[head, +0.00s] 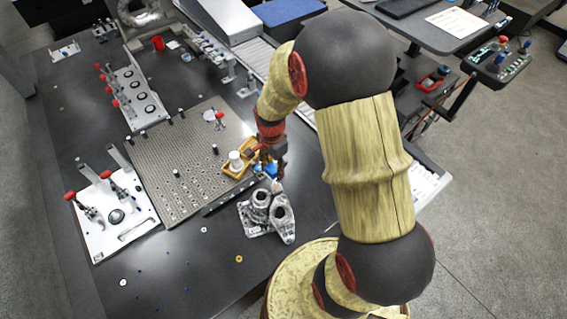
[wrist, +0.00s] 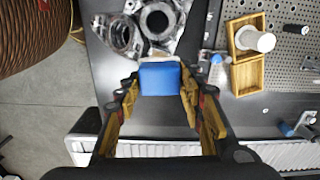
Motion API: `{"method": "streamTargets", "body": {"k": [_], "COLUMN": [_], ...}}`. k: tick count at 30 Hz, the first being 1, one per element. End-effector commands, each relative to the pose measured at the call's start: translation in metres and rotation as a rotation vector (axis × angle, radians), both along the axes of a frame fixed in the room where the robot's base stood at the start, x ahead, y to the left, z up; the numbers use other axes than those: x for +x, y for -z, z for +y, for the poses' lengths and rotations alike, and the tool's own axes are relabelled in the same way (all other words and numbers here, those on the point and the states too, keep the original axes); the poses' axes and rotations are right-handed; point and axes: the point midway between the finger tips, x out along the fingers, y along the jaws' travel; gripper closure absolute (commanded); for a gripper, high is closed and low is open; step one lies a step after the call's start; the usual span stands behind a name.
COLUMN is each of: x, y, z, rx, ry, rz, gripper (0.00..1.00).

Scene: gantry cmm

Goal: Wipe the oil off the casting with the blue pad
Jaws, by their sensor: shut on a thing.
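The blue pad (wrist: 160,78) is between the fingertips of my gripper (wrist: 159,92), which is shut on it in the wrist view. In the head view the pad (head: 271,171) shows as a small blue patch below my gripper (head: 270,162). The grey metal casting (head: 266,213) with round bores sits on the dark table, just in front of the gripper. In the wrist view the casting (wrist: 130,34) lies just beyond the pad, cut off by the top edge. I cannot tell whether pad and casting touch. I cannot make out the oil.
A wooden tray (wrist: 249,76) with a white round piece (wrist: 262,41) lies beside the gripper, at the perforated plate (head: 180,150). A fixture plate with red-tipped clamps (head: 112,215) stands at left. The table front left of the casting is mostly clear, with small washers.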

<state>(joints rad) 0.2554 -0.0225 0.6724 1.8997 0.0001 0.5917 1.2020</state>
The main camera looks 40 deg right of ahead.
Motion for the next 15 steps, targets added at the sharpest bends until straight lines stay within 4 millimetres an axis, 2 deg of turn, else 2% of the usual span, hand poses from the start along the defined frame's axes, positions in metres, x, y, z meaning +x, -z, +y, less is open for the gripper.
{"method": "streamTargets", "body": {"k": [1, 6, 11, 15], "x": [-0.008, -0.023, -0.028, -0.029], "y": [-0.008, -0.016, -0.014, -0.005], "z": [-0.006, -0.016, -0.019, -0.019], "rx": [0.0, 0.0, 0.0, 0.0], "ry": [0.087, 0.297, 0.366, 0.37], "rz": [0.0, 0.001, 0.001, 0.002], "gripper": [0.82, 0.82, 0.82, 0.82]}}
